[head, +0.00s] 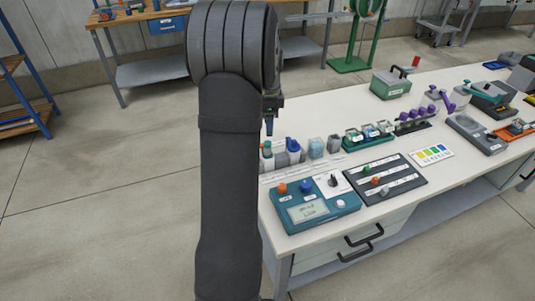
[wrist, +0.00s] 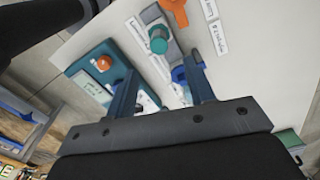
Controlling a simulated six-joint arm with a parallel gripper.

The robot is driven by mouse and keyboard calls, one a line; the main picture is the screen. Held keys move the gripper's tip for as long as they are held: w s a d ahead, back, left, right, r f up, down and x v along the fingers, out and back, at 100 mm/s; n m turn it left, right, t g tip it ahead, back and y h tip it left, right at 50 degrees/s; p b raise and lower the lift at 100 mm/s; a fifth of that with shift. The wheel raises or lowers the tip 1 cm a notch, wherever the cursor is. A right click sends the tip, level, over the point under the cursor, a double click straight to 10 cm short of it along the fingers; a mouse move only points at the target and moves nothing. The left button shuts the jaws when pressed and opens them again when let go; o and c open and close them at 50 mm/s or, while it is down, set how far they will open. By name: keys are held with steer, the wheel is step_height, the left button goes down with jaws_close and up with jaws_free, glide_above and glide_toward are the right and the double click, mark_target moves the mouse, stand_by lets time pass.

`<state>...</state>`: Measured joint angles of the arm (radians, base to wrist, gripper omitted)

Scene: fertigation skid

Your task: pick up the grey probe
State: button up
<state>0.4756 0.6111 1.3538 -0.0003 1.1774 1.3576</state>
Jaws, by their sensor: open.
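No piece can be singled out with certainty as the grey probe. In the wrist view a grey block (wrist: 153,15) carries an orange piece (wrist: 175,11), a teal round knob (wrist: 158,40) and a blue piece (wrist: 179,75). My gripper (head: 269,126) hangs above the holder, partly hidden by my arm.
A teal meter box (head: 315,208) and a dark panel (head: 408,183) with green, orange and grey knobs lie in front. A green-edged rack (head: 368,137) and a rack with purple pieces (head: 413,122) stand to the right. The white bench top (head: 330,112) is clear behind the holder.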

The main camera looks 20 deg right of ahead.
step_height(320, 180, down, 11)
steer(key=shift+a+r, duration=0.15)
steer(key=shift+r, duration=0.05)
jaws_close()
stand_by(0.4)
